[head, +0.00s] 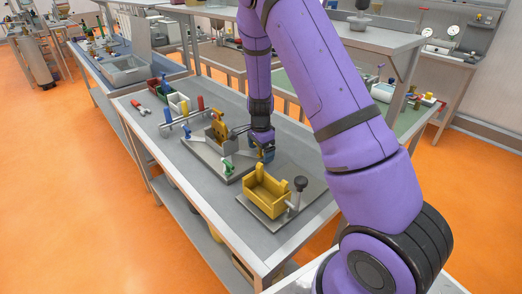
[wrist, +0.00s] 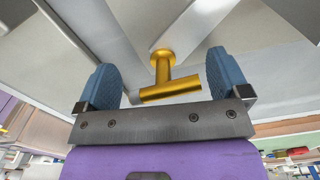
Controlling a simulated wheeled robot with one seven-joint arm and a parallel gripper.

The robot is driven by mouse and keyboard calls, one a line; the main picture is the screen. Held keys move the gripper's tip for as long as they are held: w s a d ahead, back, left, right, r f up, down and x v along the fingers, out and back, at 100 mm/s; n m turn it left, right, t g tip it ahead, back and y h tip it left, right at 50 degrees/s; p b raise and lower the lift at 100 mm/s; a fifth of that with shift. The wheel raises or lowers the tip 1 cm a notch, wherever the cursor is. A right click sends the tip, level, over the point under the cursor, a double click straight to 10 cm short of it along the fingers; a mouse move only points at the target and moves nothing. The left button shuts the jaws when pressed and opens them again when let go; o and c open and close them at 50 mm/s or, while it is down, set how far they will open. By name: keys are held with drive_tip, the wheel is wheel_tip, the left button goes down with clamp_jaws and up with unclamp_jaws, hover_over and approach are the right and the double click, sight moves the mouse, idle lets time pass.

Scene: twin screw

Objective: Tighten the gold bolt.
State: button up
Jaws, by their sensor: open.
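The gold bolt (wrist: 172,88) is a T shape with a round stem and a crossbar handle. In the wrist view it stands out from a pale grey surface (wrist: 230,60), with the crossbar nearest the camera. My gripper (wrist: 164,72) is open. Its two blue fingers stand on either side of the bolt, with a visible gap on each side. In the head view my gripper (head: 265,152) is low over the workbench, beside the grey fixture (head: 205,155). The bolt is mostly hidden there by my gripper.
A yellow box-like vise (head: 266,198) with a black-knobbed post stands in front of the gripper. Colored bins and tools lie farther back on the workbench (head: 215,205).

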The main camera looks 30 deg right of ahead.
wheel_tip(320, 180, up, 11)
drive_tip(key=shift+f, duration=0.15)
idle(0.4)
